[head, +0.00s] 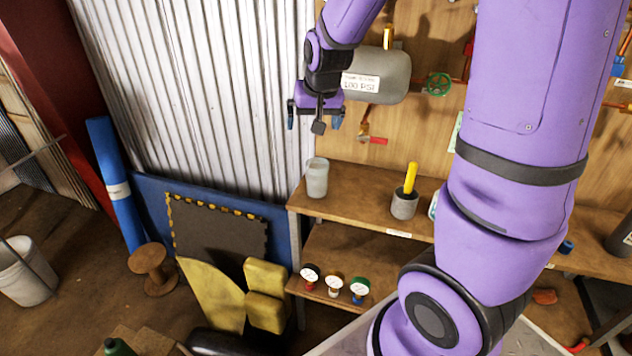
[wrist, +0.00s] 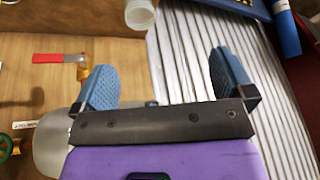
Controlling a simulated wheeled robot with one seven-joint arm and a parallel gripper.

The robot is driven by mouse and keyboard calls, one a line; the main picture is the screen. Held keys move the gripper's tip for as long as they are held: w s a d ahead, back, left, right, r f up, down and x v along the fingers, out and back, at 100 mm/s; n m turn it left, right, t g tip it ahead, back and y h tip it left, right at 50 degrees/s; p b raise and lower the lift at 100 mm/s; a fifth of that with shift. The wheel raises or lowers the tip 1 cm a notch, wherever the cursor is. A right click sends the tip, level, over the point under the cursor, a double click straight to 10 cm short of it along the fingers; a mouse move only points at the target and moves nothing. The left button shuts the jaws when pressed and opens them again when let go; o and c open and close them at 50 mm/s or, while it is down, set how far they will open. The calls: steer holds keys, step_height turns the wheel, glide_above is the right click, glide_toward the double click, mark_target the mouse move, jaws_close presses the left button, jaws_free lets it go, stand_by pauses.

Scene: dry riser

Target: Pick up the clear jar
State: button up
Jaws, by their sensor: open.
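The clear jar (head: 317,178) is a pale, translucent cup-like vessel. It stands upright at the left end of the upper wooden shelf in the head view. It also shows at the top of the wrist view (wrist: 140,14), partly cut off by the frame edge. My gripper (head: 314,122) is above the jar and apart from it, in front of the corrugated wall. In the wrist view its two blue fingers (wrist: 165,80) are spread wide with nothing between them.
A grey cup with a yellow handle (head: 405,202) stands right of the jar on the shelf (head: 360,199). A grey tank (head: 385,75) and a red-handled valve (head: 372,139) are on the wooden back wall near my gripper. Several gauges (head: 333,286) sit on the lower shelf.

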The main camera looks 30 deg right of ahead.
steer(key=m+h, duration=0.2)
glide_toward(320, 158)
steer(key=shift+g, duration=0.4)
steer(key=f, duration=0.1)
steer(key=s+a+f, duration=0.1)
steer(key=f, duration=0.3)
steer(key=shift+s+a, duration=0.15)
steer(key=shift+a, duration=0.05)
steer(key=shift+w+x, duration=0.25)
steer(key=shift+x, duration=1.45)
steer(key=shift+w+x, duration=0.2)
steer(key=shift+x, duration=1.55)
steer(key=shift+a+r, duration=0.15)
steer(key=shift+r, duration=0.05)
steer(key=c, duration=1)
